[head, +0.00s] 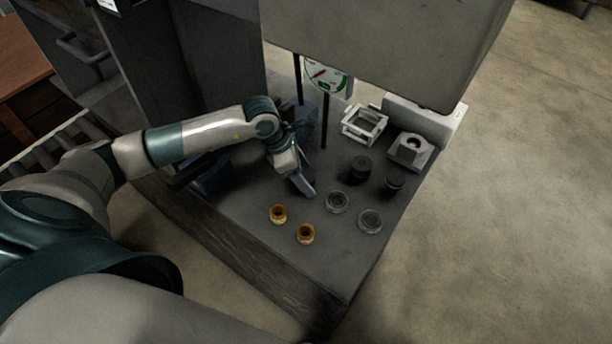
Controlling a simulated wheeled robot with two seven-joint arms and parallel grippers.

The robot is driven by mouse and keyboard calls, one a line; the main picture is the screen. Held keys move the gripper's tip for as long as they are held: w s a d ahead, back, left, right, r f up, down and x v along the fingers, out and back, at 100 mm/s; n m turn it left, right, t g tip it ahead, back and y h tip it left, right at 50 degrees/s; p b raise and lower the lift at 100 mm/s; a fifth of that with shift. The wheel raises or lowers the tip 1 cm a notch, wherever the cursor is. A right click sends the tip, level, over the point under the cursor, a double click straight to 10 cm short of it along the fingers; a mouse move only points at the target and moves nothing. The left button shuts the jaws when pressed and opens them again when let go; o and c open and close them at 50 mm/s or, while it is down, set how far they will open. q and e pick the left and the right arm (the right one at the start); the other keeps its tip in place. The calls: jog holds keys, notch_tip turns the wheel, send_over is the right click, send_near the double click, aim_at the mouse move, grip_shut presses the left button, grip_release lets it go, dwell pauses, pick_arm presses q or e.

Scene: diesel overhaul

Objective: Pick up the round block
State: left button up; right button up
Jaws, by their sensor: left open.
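Several round pieces stand on the grey work table (330,268). A dark round block (360,167) stands near the middle, and a smaller dark round piece (394,183) is to its right. Two grey rings, the nearer-left one (337,202) and the right one (370,220), lie in front of them. Two orange-brass rings, one left (278,213) and one nearer (305,233), lie at the front. I cannot tell for sure which is the task's block. My left gripper (304,186) is open, pointing down, left of the dark block and apart from it. My right gripper is out of view.
A white square frame (364,126) and a grey fixture with a round hole (411,150) stand at the back right. A dial gauge (325,78) and dark vertical rods are behind, under a large grey housing (385,45). The table's front corner is clear.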

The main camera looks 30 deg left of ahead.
pick_arm(q)
jog(key=shift+w+d+f, duration=0.1)
jog(key=shift+w+f, duration=0.05)
jog(key=shift+f, duration=0.35)
jog(key=c, duration=1.1)
jog(key=shift+r, duration=0.1)
jog(key=shift+r, duration=0.1)
